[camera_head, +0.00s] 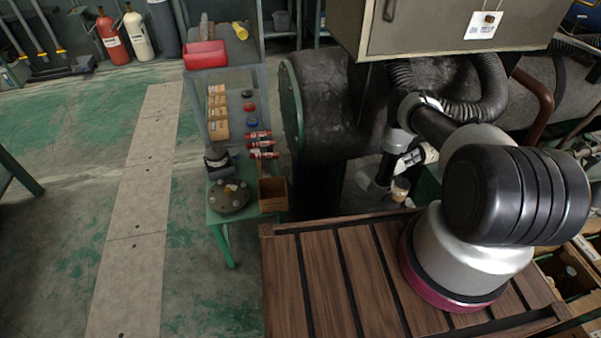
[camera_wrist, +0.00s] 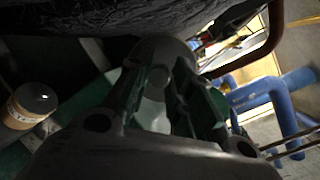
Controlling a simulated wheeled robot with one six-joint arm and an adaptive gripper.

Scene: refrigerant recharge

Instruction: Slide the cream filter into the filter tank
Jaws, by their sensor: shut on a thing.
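My gripper (camera_wrist: 163,72) fills the middle of the wrist view, with dark fingers and green inner faces. It is shut on a pale, rounded piece (camera_wrist: 153,88), which I take to be the cream filter; shade and the fingers hide most of it. A small tan and cream canister (camera_wrist: 32,104) with a dark top stands apart, left of the gripper. In the head view, a similar small tan canister (camera_head: 400,189) stands beside my arm's lower end, where the fingers are hard to make out. I cannot pick out the filter tank with certainty.
A large dark cylinder (camera_head: 325,105) with a green rim lies behind the slatted wooden platform (camera_head: 330,275). A grey cabinet (camera_head: 440,30) and a black corrugated hose (camera_head: 490,90) are close above my arm. Blue pipes (camera_wrist: 275,100) show at right in the wrist view.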

